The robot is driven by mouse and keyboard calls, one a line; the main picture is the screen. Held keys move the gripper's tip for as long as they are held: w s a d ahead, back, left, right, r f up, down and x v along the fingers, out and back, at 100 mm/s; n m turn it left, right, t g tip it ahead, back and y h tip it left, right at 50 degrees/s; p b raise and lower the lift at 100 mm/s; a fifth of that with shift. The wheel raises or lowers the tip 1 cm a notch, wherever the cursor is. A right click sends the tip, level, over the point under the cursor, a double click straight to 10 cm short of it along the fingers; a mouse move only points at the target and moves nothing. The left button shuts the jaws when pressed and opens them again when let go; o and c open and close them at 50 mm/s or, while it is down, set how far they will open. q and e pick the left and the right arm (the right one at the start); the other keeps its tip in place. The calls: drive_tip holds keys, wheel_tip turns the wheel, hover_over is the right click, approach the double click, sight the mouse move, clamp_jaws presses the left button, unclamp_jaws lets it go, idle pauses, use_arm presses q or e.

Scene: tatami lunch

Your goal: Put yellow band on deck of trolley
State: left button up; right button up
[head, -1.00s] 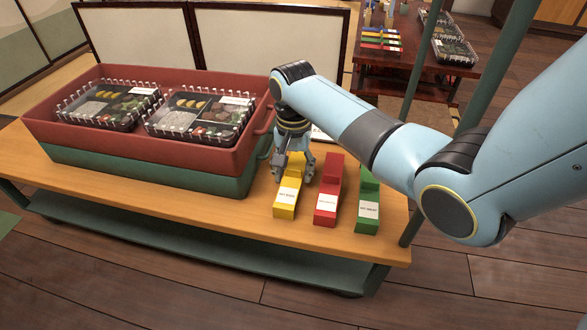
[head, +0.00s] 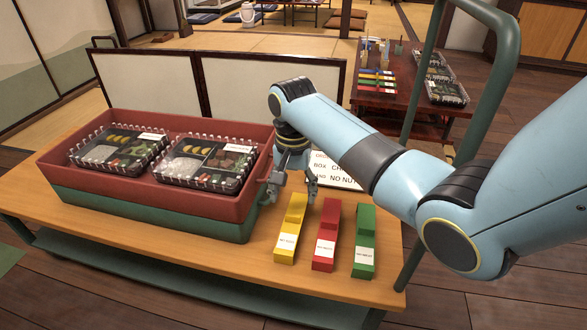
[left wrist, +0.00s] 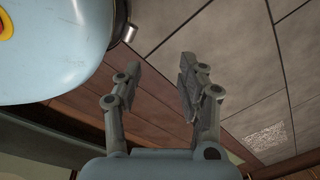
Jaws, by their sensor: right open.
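The yellow band (head: 288,243), a long block with a white label, lies on the wooden deck (head: 223,272) of the trolley, left of the red and green ones. My right gripper (head: 291,193) is open and empty, just above and behind the far end of the yellow band, its fingers spread apart. My left gripper (left wrist: 160,72) shows in the left wrist view, open and empty, with floor behind it and no task object between its fingers.
The red band (head: 325,240) and green band (head: 365,245) lie close by. A red crate (head: 130,185) with lunch boxes sits on a green one (head: 150,216). A sign (head: 330,175) stands behind the gripper. The trolley's green handle (head: 420,75) rises at right.

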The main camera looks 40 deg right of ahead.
sight(293, 214)
use_arm(q)
drive_tip(key=s+a+f+p, duration=0.1)
drive_tip(key=s+f, duration=0.3)
drive_tip(key=s, duration=0.1)
drive_tip(key=shift+a+p, duration=0.25)
drive_tip(key=shift+p, duration=0.05)
use_arm(e)
drive_tip(key=shift+r, duration=1.9)
use_arm(q)
drive_tip(key=shift+f, duration=0.1)
